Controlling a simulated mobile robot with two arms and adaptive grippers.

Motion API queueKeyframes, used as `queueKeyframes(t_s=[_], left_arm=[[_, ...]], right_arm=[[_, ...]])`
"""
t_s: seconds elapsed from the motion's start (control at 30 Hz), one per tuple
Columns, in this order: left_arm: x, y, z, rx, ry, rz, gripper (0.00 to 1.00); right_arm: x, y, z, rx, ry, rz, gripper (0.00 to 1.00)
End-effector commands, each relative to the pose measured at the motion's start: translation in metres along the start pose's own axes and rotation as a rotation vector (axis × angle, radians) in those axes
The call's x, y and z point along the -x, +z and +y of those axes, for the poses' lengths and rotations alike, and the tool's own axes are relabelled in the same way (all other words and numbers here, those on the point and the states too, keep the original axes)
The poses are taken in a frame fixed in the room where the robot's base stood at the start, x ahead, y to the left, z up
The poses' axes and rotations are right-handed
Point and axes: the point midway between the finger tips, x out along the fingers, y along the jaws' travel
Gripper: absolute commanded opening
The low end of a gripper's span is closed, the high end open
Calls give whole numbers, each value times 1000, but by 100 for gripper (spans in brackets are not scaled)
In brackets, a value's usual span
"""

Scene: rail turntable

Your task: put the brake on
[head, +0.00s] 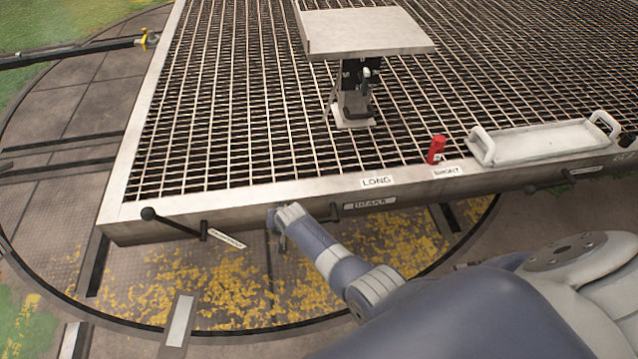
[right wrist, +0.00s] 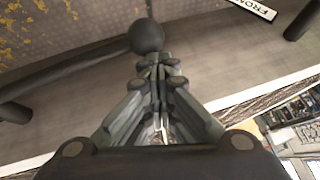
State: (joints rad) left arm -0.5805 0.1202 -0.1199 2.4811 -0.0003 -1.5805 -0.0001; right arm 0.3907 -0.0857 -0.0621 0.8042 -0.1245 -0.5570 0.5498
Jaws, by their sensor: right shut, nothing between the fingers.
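The brake lever is a dark bar (head: 325,213) on the front edge of the deck, beside the BRAKE label (head: 370,203). Its knob end is hidden behind my gripper in the head view. In the right wrist view a black ball knob (right wrist: 146,36) sits on a dark bar running to the lower left. My right gripper (head: 279,243) is at the knob end of this lever. In the right wrist view its fingers (right wrist: 158,70) are shut and empty, with their tips close to the knob; I cannot tell whether they touch. My left gripper is out of view.
Another ball-ended lever (head: 175,224) with its own label (head: 224,236) sticks out to the left. A third lever (head: 550,184) is at the right. On the grating (head: 230,110) stand a plate-topped stand (head: 365,35), a red cylinder (head: 436,149) and a white tray (head: 540,141).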

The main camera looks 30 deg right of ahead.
Motion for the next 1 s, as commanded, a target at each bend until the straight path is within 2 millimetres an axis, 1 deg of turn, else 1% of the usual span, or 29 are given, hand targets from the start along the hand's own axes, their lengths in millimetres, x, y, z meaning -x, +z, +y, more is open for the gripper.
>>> queueKeyframes(t_s=[0.03,0.23,0.37,0.67,1.0], left_arm=[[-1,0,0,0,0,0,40],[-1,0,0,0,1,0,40],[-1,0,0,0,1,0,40],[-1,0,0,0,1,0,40],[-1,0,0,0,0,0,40]], right_arm=[[-2,8,1,-2,2,-13,0],[-1,10,1,-2,3,-16,0],[5,11,2,-3,3,-17,0],[36,6,1,-2,0,-7,0],[81,2,0,-1,-1,0,0]])
